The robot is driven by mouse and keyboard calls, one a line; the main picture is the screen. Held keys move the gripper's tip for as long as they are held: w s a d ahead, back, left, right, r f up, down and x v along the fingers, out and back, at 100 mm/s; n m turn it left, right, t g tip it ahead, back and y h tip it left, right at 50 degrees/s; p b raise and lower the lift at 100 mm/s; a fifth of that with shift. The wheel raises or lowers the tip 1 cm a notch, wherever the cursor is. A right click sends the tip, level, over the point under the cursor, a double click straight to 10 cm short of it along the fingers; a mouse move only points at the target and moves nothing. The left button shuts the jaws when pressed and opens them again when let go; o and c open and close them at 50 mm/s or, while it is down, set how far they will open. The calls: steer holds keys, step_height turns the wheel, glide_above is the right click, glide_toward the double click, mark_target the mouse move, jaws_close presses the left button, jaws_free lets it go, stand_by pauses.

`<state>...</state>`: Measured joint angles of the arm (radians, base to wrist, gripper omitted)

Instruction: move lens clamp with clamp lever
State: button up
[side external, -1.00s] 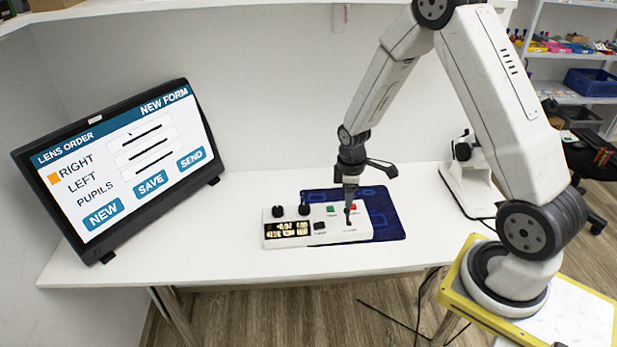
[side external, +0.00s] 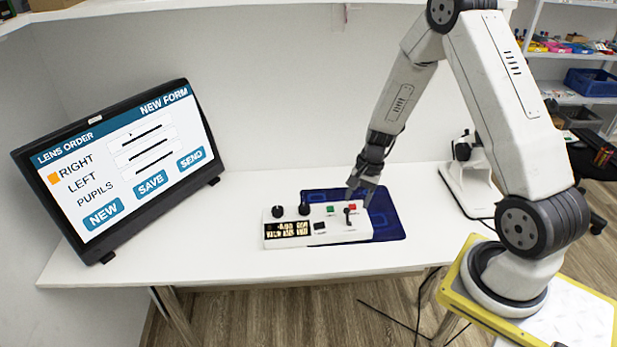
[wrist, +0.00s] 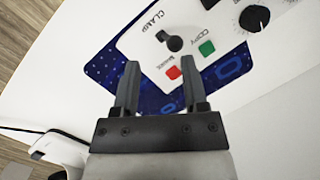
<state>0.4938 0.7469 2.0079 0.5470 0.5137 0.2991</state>
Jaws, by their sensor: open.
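The clamp lever (side external: 347,216) is a small black lever on the right part of a white control box (side external: 335,236). In the wrist view the black lever (wrist: 172,42) sits beside the word CLAMP, ahead of the fingertips. My gripper (side external: 360,192) is tilted just above and behind the lever end of the box. In the wrist view my gripper (wrist: 160,78) is open, with nothing between its fingers. The lens clamp itself cannot be made out.
By the lever are a red button (wrist: 173,72) and a green button (wrist: 207,47). Black knobs (side external: 278,211) stand further left. The box rests partly on a dark blue mat (side external: 391,222). A monitor (side external: 120,165) stands left; a white device (side external: 470,180) stands right.

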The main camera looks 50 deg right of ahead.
mark_target(346, 224)
steer(key=m, duration=0.3)
steer(key=d+m+t, duration=0.1)
steer(key=m, duration=0.2)
steer(key=m+y, duration=0.1)
steer(key=m, duration=0.2)
steer(key=shift+w+d+f+m, duration=0.1)
steer(key=shift+w+d+m, duration=0.1)
steer(key=shift+m, duration=0.2)
steer(key=shift+a+f, duration=0.1)
steer(key=shift+x, duration=3.8)
steer(key=shift+w, duration=0.1)
jaws_close()
